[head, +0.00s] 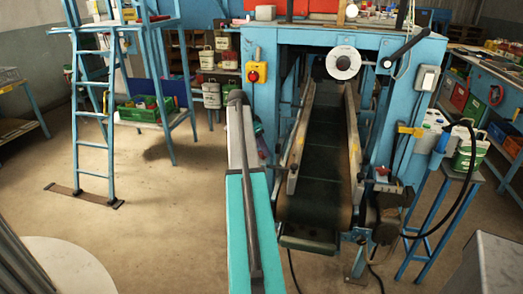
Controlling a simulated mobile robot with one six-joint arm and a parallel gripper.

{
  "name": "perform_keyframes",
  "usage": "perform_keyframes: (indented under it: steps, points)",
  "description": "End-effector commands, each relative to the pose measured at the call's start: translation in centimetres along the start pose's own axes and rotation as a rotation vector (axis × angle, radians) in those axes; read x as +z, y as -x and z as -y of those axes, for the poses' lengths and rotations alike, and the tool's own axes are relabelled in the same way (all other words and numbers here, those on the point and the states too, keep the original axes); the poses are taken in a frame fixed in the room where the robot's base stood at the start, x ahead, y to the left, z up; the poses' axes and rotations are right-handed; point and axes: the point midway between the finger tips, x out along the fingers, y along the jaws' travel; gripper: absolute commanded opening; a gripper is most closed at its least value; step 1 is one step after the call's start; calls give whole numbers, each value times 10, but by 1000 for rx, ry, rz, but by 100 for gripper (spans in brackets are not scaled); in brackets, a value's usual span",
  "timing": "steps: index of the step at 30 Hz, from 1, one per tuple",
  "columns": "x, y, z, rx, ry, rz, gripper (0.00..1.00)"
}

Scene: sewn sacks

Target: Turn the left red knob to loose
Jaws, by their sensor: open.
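A round red knob (254,76) sits on a yellow box on the left front post of the blue machine (390,120). It is the only red knob I can make out clearly. I cannot tell whether it is the left one of a pair, or how it is set. My teal and grey arm reaches up from the bottom middle, and its far end is below and left of the yellow box, apart from it in the picture. I cannot make out my gripper or its fingers.
A dark conveyor belt (325,150) runs out of the machine toward me, right of my arm. A blue ladder (92,130) and a stand with a green crate (146,108) are at left. A small stand with canisters (466,150) is at right.

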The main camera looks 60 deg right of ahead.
Motion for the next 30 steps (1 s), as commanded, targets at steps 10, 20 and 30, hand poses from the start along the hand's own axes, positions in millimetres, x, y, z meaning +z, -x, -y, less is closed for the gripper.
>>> perform_keyframes:
  steps: [10, 20, 30]
  points:
    - [0, -24, 0, 0, -1, 0, 51]
    - [0, -25, 0, -1, -1, 0, 45]
    - [4, -24, -3, 3, 1, 0, 7]
